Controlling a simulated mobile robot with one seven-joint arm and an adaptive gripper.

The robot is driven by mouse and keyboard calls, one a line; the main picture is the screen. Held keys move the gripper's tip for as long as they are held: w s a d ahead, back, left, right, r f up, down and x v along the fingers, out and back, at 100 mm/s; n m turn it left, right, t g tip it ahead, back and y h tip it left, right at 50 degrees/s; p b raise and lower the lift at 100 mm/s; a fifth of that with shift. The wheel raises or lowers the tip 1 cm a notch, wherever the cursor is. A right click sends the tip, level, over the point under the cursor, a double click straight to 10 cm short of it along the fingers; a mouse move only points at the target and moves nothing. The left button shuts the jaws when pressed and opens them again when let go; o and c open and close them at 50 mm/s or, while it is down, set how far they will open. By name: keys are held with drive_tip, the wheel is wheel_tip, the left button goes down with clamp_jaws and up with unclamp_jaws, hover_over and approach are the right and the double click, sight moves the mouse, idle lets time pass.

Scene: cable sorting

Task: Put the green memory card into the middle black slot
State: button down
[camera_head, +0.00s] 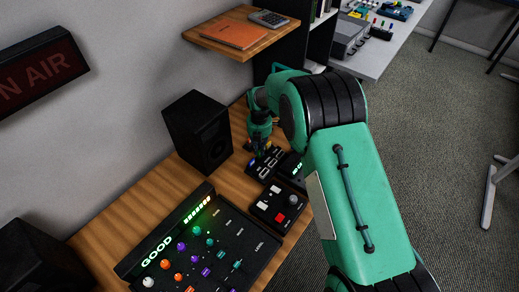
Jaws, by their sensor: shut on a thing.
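My gripper (259,150) points down over the back left part of a small black device (267,165) with pale-marked slots, on the wooden desk. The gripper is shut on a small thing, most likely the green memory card. The card itself cannot be made out at this size, as the fingers and the green arm hide it. A small blue spot shows at the device's left side, beside the fingertips. I cannot tell which slot the fingertips are over, or whether the held thing touches the device.
A black speaker (197,132) stands left of my gripper. A black button box (279,207) and a mixer panel (203,245) with coloured knobs lie nearer. A wooden shelf (222,42) with an orange notebook (235,33) hangs behind. Bare desk (152,206) shows at the left.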

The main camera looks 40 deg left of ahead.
drive_tip(key=shift+f, duration=0.45)
idle(0.7)
drive_tip(key=c, duration=1.2)
unclamp_jaws()
drive_tip(key=shift+r, duration=0.15)
drive_tip(key=shift+r+p, duration=1.55)
drive_tip(key=shift+r, duration=1.8)
